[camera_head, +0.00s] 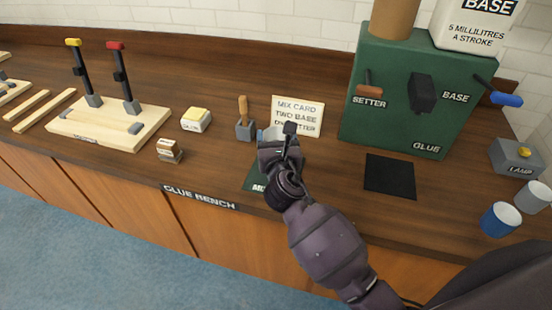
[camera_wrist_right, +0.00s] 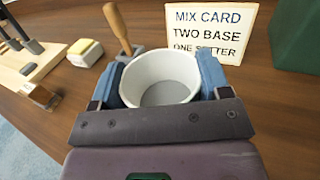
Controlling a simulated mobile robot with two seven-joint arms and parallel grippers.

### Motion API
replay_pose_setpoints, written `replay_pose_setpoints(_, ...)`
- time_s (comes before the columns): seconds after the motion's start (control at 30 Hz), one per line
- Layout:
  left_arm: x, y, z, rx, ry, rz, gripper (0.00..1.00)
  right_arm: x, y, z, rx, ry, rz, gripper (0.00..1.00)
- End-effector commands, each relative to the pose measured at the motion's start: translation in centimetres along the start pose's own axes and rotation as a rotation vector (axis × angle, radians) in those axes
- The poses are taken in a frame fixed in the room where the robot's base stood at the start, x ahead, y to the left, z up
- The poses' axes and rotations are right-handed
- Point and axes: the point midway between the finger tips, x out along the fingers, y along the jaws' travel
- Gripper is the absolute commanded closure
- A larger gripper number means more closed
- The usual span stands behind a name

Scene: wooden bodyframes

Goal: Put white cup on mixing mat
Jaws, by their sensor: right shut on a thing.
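A white cup (camera_wrist_right: 165,78) is held between the two blue fingers of my right gripper (camera_wrist_right: 168,85) in the right wrist view; it looks upright and empty. In the head view my right gripper (camera_head: 276,138) is over the bench in front of the mix card, and its arm hides most of the cup. The dark green mixing mat (camera_head: 253,180) shows only partly beside and under my right arm, its lettering mostly covered. I cannot tell whether the cup touches the mat. My left gripper is not in view.
The mix card (camera_head: 298,114) stands behind the gripper, with a wooden-handled tool in a grey block (camera_head: 244,122) to its left. A green glue dispenser (camera_head: 400,100) and a black mat (camera_head: 390,177) are to the right. Blue (camera_head: 500,219) and white cups (camera_head: 533,196) stand far right.

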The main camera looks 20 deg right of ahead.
Motion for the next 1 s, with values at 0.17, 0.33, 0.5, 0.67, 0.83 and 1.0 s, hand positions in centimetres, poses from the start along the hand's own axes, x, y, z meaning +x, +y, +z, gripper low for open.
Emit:
replay_pose_setpoints(0.17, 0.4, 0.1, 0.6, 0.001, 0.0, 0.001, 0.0, 0.0, 0.1, -1.7, 0.0, -0.001, 0.0, 0.62)
replay_pose_setpoints(0.33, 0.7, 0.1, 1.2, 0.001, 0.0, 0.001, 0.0, 0.0, 0.1, -3.4, -0.001, 0.001, 0.001, 0.62)
replay_pose_setpoints(0.5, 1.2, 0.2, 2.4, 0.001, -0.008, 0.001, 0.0, 0.0, 0.0, -5.7, 0.0, 0.001, 0.001, 0.62)
replay_pose_setpoints(0.67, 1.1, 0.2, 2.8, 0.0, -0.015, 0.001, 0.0, 0.0, 0.1, -6.1, 0.0, -0.001, 0.001, 0.62)
replay_pose_setpoints(0.83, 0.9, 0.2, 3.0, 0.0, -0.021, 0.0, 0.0, 0.0, 0.0, -6.0, 0.001, -0.002, 0.001, 0.62)
replay_pose_setpoints(1.0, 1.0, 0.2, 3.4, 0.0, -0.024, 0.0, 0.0, 0.0, 0.0, -6.4, 0.0, -0.001, 0.001, 0.62)
